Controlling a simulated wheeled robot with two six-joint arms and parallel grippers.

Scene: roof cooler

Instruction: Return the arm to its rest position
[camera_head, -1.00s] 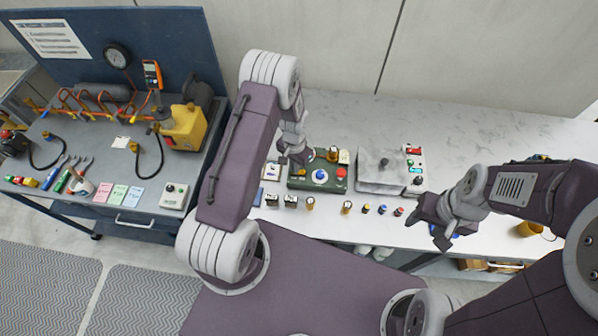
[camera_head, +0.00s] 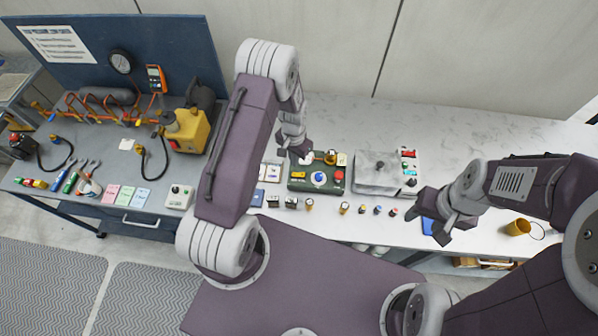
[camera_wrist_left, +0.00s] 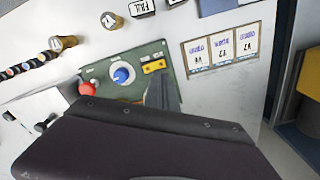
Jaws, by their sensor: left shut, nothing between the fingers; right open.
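My left gripper (camera_head: 306,158) is over the back-left edge of the green control panel (camera_head: 296,185). Its fingers are together and hold nothing. In the left wrist view, the shut fingers (camera_wrist_left: 162,92) overlap the panel (camera_wrist_left: 112,68), near its yellow part; whether they touch it cannot be told. The panel carries a blue knob (camera_head: 319,178) and a red button (camera_head: 339,175). My right gripper (camera_head: 424,222) is open above the front edge of the bench at right, with a blue object (camera_head: 428,226) seen behind it.
A grey box with a small button panel (camera_head: 385,172) stands right of the green panel. Several small knobs and parts line the bench front. Labelled cards (camera_wrist_left: 222,48) lie beside the panel. A yellow cup (camera_head: 517,227) stands far right. A side bench holds a yellow pump (camera_head: 187,130).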

